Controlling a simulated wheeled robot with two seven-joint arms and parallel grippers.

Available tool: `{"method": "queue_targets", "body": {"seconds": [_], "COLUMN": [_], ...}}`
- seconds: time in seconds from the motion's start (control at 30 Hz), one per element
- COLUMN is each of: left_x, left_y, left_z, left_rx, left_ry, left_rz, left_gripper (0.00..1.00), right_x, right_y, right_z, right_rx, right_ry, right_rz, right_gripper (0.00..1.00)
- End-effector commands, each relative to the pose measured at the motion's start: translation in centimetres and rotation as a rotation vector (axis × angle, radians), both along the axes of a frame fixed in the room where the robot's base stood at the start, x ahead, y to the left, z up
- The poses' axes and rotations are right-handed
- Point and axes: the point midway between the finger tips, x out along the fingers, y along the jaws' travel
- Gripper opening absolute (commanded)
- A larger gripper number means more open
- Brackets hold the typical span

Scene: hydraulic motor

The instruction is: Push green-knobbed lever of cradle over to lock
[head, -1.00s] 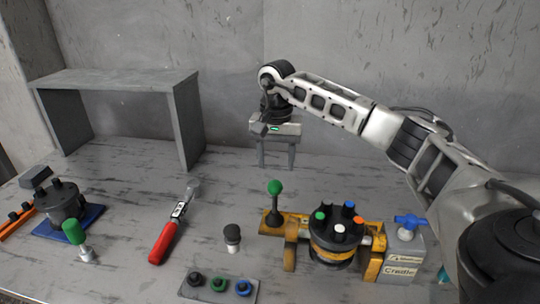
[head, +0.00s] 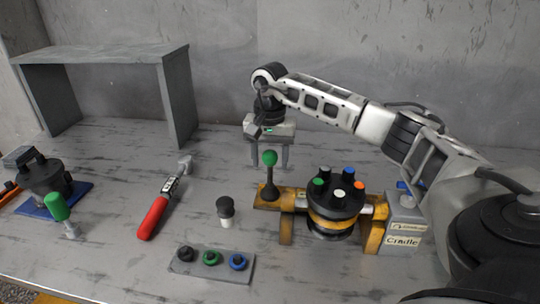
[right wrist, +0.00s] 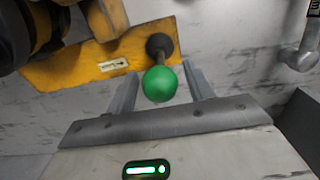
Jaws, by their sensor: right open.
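The cradle (head: 372,237) is a yellow and grey fixture at the right of the table. Its lever has a green ball knob (head: 269,158) on a dark stem and stands about upright at the cradle's left end. My right gripper (head: 268,167) is open, with its fingers pointing down at the knob. In the right wrist view the green knob (right wrist: 160,84) shows between the two open fingers (right wrist: 162,88), with no clear contact. The black motor (head: 334,207) with coloured plugs on top sits in the cradle. My left gripper is not in view.
A red-handled tool (head: 158,210), a black-capped part (head: 225,207) and a grey block with several knobs (head: 211,264) lie left of the cradle. A grey shelf (head: 110,55) stands at the back left.

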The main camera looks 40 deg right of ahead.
Motion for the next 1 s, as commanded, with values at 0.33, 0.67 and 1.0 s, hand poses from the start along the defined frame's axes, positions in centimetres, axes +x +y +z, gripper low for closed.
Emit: {"method": "queue_targets", "body": {"seconds": [0.33,0.67,1.0], "left_x": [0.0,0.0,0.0], "left_y": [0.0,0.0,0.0], "left_z": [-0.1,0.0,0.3], "left_rx": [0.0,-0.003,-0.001], "left_ry": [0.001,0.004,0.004], "left_rz": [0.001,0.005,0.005], "left_gripper": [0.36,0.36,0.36], "right_x": [0.0,0.2,1.2], "right_y": [0.0,0.2,1.1], "right_z": [0.0,0.0,-0.1], "right_rx": [-0.001,0.001,0.002], "right_ry": [0.001,0.001,-0.002], "right_rz": [0.0,0.0,0.002], "right_gripper": [0.24,0.24,0.24]}}
